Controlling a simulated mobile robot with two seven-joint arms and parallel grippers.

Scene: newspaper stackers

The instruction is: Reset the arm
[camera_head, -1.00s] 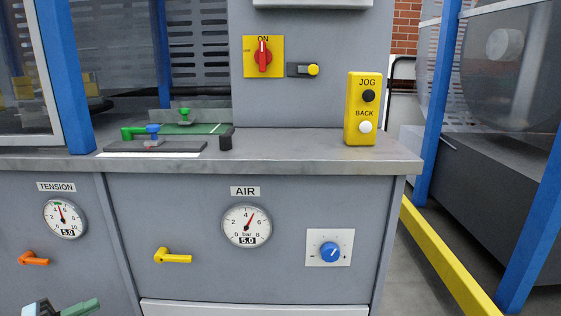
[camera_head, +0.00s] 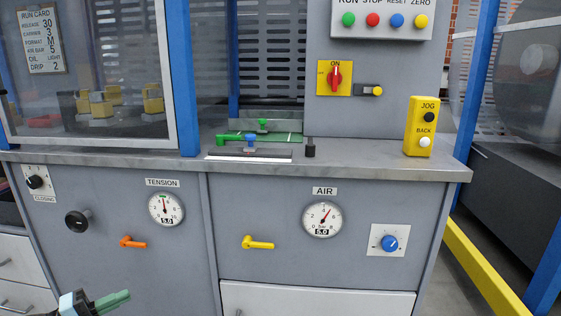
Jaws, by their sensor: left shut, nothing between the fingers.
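My left gripper (camera_head: 112,301) shows at the bottom left edge, with green fingers that are shut and empty. It is in front of the lower cabinet, apart from the knobs and levers. Most of my left arm is outside the view. My right gripper is not in view.
A grey machine counter (camera_head: 340,168) runs across the middle. Its front has an orange lever (camera_head: 133,242), a yellow lever (camera_head: 258,243), a black knob (camera_head: 77,221) and a blue knob (camera_head: 389,243). A yellow JOG/BACK box (camera_head: 421,127) stands on the counter's right. A yellow rail (camera_head: 487,268) lies right.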

